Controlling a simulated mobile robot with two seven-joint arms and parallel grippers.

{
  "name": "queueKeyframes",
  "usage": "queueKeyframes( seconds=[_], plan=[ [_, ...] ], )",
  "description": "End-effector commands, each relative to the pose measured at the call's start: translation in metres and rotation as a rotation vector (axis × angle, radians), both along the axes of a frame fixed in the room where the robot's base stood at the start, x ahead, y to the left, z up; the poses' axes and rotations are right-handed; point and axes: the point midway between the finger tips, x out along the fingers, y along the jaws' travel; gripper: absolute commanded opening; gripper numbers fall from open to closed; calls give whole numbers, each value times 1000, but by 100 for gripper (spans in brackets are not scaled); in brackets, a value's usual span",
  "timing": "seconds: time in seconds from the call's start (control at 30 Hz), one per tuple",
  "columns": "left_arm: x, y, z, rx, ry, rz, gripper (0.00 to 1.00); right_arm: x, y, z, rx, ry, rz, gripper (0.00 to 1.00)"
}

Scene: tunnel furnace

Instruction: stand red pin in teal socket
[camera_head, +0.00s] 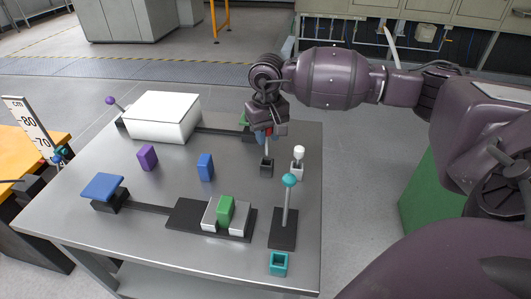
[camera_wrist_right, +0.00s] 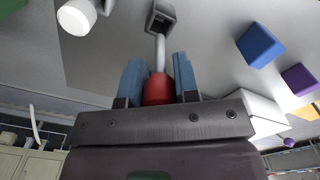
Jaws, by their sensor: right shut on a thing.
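My right gripper (camera_head: 266,130) is shut on the red top of the red pin (camera_wrist_right: 158,88), between its two blue fingers. The pin's pale shaft points down to a dark square socket (camera_head: 267,169), which also shows in the wrist view (camera_wrist_right: 160,17). I cannot tell whether the shaft's tip is inside that socket or just above it. The teal socket (camera_head: 279,264) is a small open square block near the table's front right edge, apart from the gripper and empty as far as I see. My left gripper is not in view.
A white-topped pin (camera_head: 299,153) stands just right of the dark socket. A teal-balled post on a dark base (camera_head: 284,240) stands between the gripper and the teal socket. Green (camera_head: 226,211), blue (camera_head: 205,167) and purple (camera_head: 147,157) blocks and a white box (camera_head: 160,115) are left.

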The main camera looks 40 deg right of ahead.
Motion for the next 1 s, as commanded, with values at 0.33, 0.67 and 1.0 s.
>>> queueKeyframes(
  seconds=[0.33, 0.67, 1.0],
  plan=[
    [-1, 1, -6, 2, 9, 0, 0, 0, 0, -29, 1, 3, -1, 6],
    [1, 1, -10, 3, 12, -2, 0, 0, 0, -63, 0, -1, 0, 6],
    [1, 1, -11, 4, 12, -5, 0, 0, 0, -67, -1, 0, 0, 6]
  ],
)
